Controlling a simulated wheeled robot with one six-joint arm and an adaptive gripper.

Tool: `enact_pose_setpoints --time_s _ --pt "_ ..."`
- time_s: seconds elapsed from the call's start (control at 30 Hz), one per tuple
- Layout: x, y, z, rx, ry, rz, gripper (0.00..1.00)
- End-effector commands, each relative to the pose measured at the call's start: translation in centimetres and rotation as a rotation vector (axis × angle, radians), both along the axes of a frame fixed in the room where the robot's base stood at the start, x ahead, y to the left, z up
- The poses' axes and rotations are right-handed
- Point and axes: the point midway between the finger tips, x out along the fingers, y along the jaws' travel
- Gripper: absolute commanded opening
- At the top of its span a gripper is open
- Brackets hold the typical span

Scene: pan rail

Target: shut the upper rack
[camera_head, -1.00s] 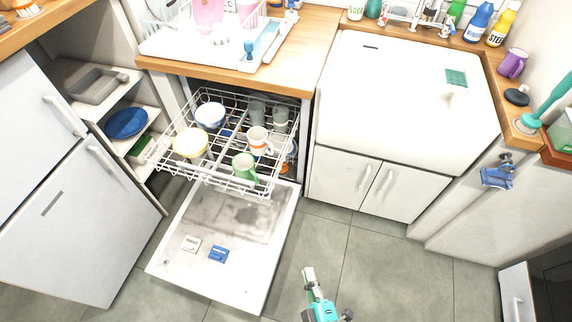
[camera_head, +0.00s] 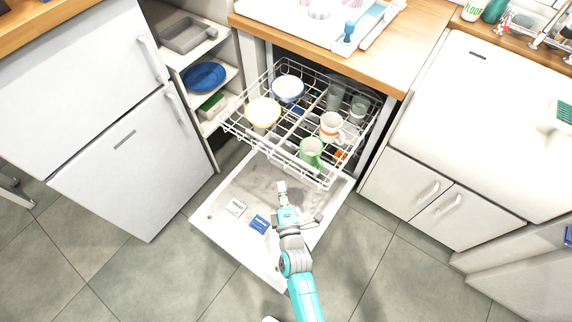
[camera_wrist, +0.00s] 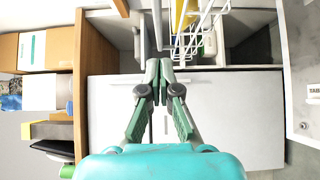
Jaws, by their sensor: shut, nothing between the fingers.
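The upper rack (camera_head: 240,132) is a white wire basket pulled out of the dishwasher under the wooden counter. It holds a yellow bowl (camera_head: 263,111), a blue-rimmed bowl (camera_head: 288,88), a green mug (camera_head: 312,151), a white mug with an orange band (camera_head: 331,125) and grey cups. The dishwasher door (camera_head: 235,185) lies folded down below it. My gripper (camera_head: 281,187) is shut and empty, in front of the rack's front edge and over the door. In the wrist view, white rack wires (camera_wrist: 208,32) show at the top, just beyond my gripper (camera_wrist: 158,64). Whether it touches them cannot be told.
A white fridge (camera_head: 140,165) stands at the left, with open shelves (camera_head: 222,112) beside it. Closed white cupboards (camera_head: 400,183) stand at the right. The tiled floor (camera_head: 190,285) in front is clear. The wooden counter (camera_head: 345,62) overhangs the rack.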

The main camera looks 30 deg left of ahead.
Motion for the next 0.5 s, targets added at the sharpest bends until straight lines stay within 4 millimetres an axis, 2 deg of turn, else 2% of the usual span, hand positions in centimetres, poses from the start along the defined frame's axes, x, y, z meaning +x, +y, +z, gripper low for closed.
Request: enact_pose_setpoints --time_s 0.3,0.5 --pt "4.3 3.6 0.1 0.001 -0.001 -0.001 0.00" --pt "5.8 3.2 0.1 0.000 -0.001 -0.002 0.00"
